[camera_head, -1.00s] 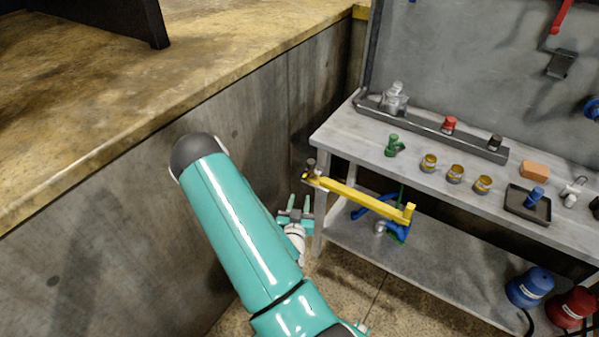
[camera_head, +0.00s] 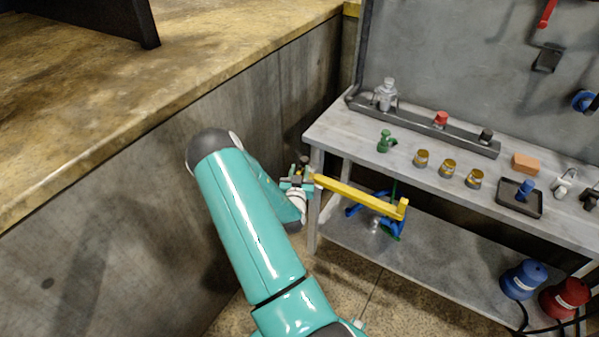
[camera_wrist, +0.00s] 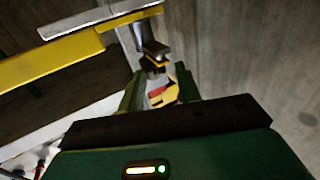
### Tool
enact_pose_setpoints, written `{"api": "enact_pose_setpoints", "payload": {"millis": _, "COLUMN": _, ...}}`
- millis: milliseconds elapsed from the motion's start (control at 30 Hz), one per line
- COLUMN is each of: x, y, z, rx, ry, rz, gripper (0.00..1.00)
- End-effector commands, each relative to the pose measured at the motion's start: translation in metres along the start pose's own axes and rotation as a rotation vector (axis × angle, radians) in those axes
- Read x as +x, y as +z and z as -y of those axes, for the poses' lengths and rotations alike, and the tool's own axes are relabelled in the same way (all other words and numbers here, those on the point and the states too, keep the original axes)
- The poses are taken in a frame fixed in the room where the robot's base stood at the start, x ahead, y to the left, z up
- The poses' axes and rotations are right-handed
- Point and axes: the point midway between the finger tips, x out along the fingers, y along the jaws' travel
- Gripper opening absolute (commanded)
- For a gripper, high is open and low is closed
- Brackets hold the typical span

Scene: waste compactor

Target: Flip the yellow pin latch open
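The yellow bar (camera_head: 360,194) of the latch reaches out in front of the workbench, its left end beside my gripper. It also crosses the upper left of the wrist view (camera_wrist: 50,64). A small dark piece with a yellow band (camera_wrist: 155,56) hangs near the bar's end, just beyond my fingertips. My gripper (camera_head: 297,180) is at the left end of the bar, partly hidden by my arm. In the wrist view my gripper (camera_wrist: 158,84) has its two green fingers apart. A small red and yellow patch shows between them; whether anything is touched I cannot tell.
The workbench (camera_head: 325,137) stands to the right, with a green part (camera_head: 385,141), several brass cups and a black tray (camera_head: 519,198) on top. A blue canister (camera_head: 523,279) and a red canister (camera_head: 565,297) stand lower right. A concrete wall (camera_head: 110,190) is close on the left.

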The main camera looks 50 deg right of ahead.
Motion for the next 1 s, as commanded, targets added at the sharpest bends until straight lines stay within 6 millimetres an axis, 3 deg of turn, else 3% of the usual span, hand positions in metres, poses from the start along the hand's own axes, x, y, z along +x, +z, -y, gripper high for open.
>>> {"api": "enact_pose_setpoints", "payload": {"millis": 67, "x": -0.0002, "y": 0.0, "z": 0.0, "rx": 0.0, "ry": 0.0, "rz": 0.0, "gripper": 0.34}}
{"api": "enact_pose_setpoints", "payload": {"millis": 233, "x": -0.0004, "y": -0.0001, "z": 0.0, "rx": 0.0, "ry": 0.0, "rz": 0.0, "gripper": 0.0}}
{"api": "enact_pose_setpoints", "payload": {"millis": 667, "x": -0.0005, "y": -0.0009, "z": 0.0013, "rx": 0.002, "ry": 0.047, "rz": -0.003, "gripper": 0.0}}
{"api": "enact_pose_setpoints", "payload": {"millis": 1000, "x": -0.0012, "y": -0.0008, "z": 0.0053, "rx": 0.006, "ry": 0.263, "rz": -0.002, "gripper": 0.0}}
